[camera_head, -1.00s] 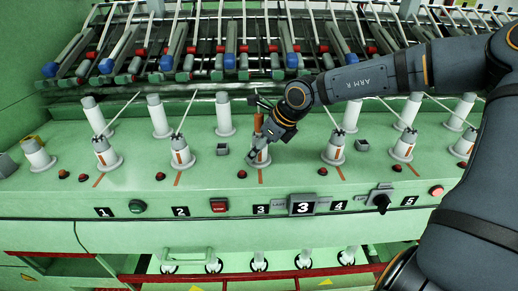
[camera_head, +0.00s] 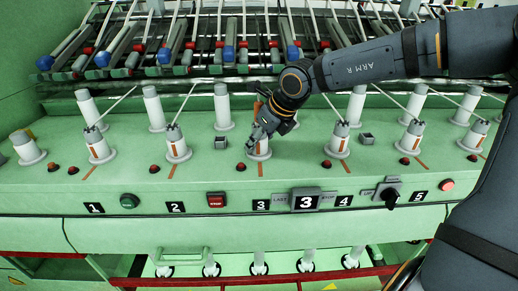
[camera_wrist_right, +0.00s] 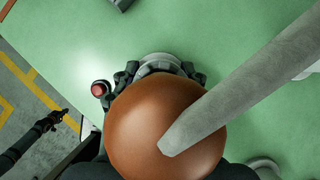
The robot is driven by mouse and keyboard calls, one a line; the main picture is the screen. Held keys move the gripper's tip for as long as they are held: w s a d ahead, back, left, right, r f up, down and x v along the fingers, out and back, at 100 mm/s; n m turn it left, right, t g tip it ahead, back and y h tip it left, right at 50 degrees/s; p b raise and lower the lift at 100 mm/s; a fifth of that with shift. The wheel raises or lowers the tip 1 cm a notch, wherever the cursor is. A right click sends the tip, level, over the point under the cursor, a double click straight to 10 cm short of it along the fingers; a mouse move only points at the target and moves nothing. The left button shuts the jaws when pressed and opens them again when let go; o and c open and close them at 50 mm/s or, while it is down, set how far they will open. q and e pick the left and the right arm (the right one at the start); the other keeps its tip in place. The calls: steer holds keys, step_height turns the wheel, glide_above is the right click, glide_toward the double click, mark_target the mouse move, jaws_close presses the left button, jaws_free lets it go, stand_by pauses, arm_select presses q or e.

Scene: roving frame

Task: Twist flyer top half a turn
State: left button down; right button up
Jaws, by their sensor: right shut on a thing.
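The flyer top (camera_head: 263,149) at station 3 is a pale grey cone with an orange stripe, on a round base on the green machine. My right gripper (camera_head: 251,148) is at it from above and is shut on it; the fingers hide part of it. In the right wrist view, a brown rounded thing (camera_wrist_right: 150,125) and a grey rod (camera_wrist_right: 245,85) fill the middle and cover most of the grip. My right fingers (camera_wrist_right: 160,70) show around its far edge. A dark gripper, apparently my left (camera_wrist_right: 58,118), shows over the floor, too small to judge.
Similar flyers stand in a row on both sides, such as at station 2 (camera_head: 177,143) and station 4 (camera_head: 339,138). Thin rods rise from several of them. A display reading 3 (camera_head: 306,200), a red button (camera_head: 216,199) and a black knob (camera_head: 390,195) are on the front panel.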

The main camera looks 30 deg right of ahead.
steer(key=shift+m, duration=0.3)
steer(key=shift+f+b, duration=0.1)
steer(key=shift+b, duration=0.25)
steer(key=shift+f+m+h+b, duration=0.2)
steer(key=shift+m+h+b, duration=0.25)
steer(key=shift+b, duration=0.5)
steer(key=shift+s+r+m+h+p, duration=0.1)
steer(key=shift+r+m+h+p, duration=0.15)
steer(key=shift+r+m+p, duration=0.6)
steer(key=p, duration=0.3)
steer(key=shift+f+p, duration=0.3)
steer(key=shift+f, duration=0.05)
steer(key=shift+f+m+p, duration=0.2)
steer(key=shift+m+p, duration=0.1)
steer(key=shift+p, duration=0.15)
